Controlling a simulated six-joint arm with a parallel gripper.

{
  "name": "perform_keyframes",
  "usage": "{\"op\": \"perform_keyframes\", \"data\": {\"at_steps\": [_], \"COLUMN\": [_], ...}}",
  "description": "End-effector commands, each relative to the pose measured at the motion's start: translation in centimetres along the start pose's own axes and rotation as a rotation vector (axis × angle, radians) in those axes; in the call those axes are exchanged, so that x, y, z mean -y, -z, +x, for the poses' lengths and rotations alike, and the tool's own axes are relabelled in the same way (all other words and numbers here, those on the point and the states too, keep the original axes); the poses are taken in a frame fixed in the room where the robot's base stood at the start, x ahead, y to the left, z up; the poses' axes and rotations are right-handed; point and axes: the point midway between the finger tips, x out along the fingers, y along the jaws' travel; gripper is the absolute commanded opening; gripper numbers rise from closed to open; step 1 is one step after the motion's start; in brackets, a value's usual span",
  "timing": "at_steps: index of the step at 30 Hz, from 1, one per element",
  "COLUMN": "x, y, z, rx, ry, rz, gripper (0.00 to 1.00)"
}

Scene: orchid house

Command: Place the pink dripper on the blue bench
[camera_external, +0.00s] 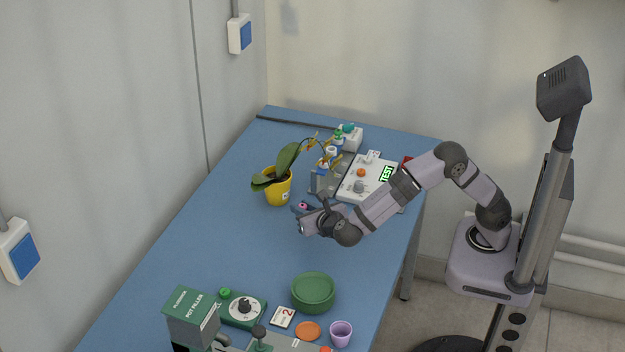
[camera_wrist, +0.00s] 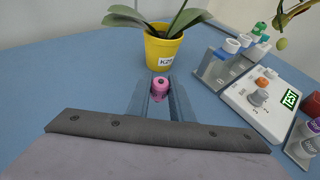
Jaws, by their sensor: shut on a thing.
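The pink dripper (camera_wrist: 160,86) is between the two fingers of my gripper (camera_wrist: 160,98) in the wrist view. My gripper is shut on it. In the external view, my gripper (camera_external: 303,209) is over the middle of the blue bench (camera_external: 210,238), in front of the yellow pot, with a small bit of pink at its fingertips. The bench top also shows in the wrist view (camera_wrist: 60,80). I cannot tell whether the dripper touches the bench or is held just above it.
A yellow pot (camera_external: 279,188) with a leafy plant stands just beyond my gripper. A white tester (camera_external: 366,183) and a rack (camera_external: 326,180) are to its right. A green bowl (camera_external: 313,291) and a pot filler (camera_external: 192,318) stand nearer. Bench left of my gripper is clear.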

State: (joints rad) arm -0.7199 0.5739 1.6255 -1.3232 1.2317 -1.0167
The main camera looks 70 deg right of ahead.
Motion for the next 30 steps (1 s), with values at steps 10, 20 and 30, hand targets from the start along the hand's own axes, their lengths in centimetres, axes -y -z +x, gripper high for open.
{"op": "perform_keyframes", "data": {"at_steps": [10,20,30], "x": [0.0,0.0,0.0], "y": [1.2,4.1,4.3], "z": [0.5,1.7,1.8], "rx": [0.000,0.000,0.000], "ry": [0.000,0.000,0.000], "rz": [0.000,0.000,0.001], "gripper": [0.00,0.00,0.00]}}
